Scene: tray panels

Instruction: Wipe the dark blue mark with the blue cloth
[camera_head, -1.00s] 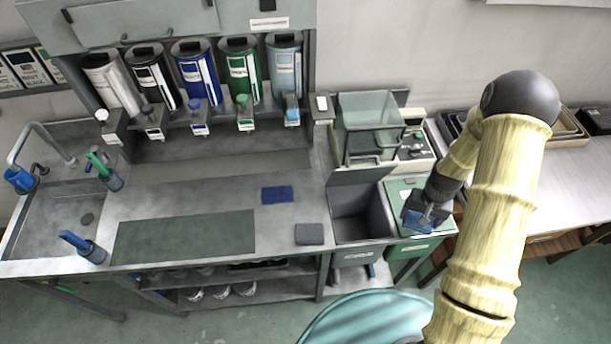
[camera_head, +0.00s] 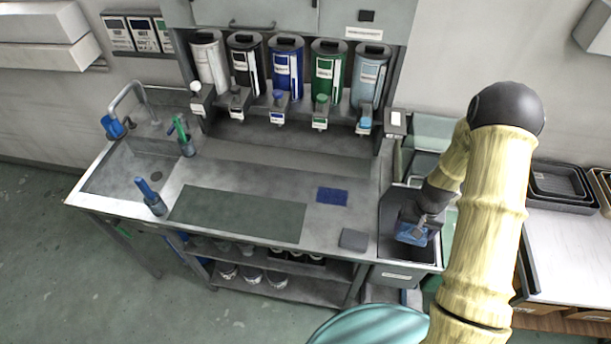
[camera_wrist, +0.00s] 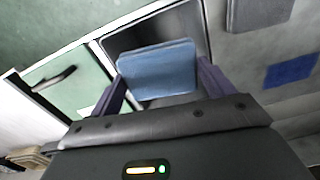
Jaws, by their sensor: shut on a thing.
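The dark blue mark (camera_head: 332,196) is a flat rectangle on the grey worktop, right of the dark green mat. It also shows at the right of the wrist view (camera_wrist: 291,70). My gripper (camera_head: 414,231) is shut on the blue cloth (camera_head: 409,236). In the wrist view the folded blue cloth (camera_wrist: 158,70) sits between the two fingers. The gripper holds it over the open dark bin at the right end of the worktop, to the right of the mark and apart from it.
A dark grey pad (camera_head: 354,239) lies on the worktop between the mark and the bin (camera_head: 397,251). A dark green mat (camera_head: 236,214) covers the front of the worktop. Several dispensers (camera_head: 287,77) hang at the back.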

